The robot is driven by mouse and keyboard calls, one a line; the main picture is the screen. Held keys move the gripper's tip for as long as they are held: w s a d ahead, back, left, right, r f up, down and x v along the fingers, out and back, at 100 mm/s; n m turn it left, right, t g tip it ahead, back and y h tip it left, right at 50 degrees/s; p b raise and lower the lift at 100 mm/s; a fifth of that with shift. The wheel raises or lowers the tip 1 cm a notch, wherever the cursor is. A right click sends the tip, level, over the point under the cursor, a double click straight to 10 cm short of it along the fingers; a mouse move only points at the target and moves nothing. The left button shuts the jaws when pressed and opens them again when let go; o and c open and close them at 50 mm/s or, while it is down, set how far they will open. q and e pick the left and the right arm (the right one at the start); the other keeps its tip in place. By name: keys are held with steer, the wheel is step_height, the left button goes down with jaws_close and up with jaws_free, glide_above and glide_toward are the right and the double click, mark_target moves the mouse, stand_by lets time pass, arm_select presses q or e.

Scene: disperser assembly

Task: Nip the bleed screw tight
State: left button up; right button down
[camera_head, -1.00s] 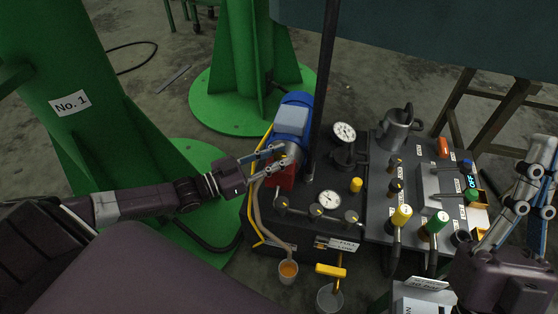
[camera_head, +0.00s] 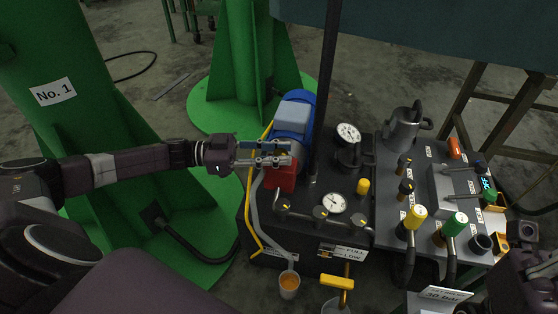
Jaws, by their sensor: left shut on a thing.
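My left gripper (camera_head: 287,153) reaches in from the left, level with the top of the red block (camera_head: 281,177) beside the blue motor (camera_head: 293,118). Its fingers are closed on a small part at the top of the block, taken to be the bleed screw. The fingers hide the screw, so I cannot see its head or how it is seated. My right arm shows only as a dark part at the lower right edge. Its fingers cannot be made out.
A dark upright pole (camera_head: 325,90) stands just right of the motor. Gauges (camera_head: 333,204), a grey jug (camera_head: 405,131) and yellow (camera_head: 415,217) and green (camera_head: 454,224) capped handles crowd the right.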

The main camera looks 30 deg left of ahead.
arm_select(q)
steer(key=shift+f+m+g+h+b, duration=0.1)
steer(key=shift+m+g+h+b, duration=0.7)
steer(key=shift+g, duration=0.5)
steer(key=o, duration=1.2)
steer(key=v, duration=1.2)
steer(key=shift+r, duration=0.35)
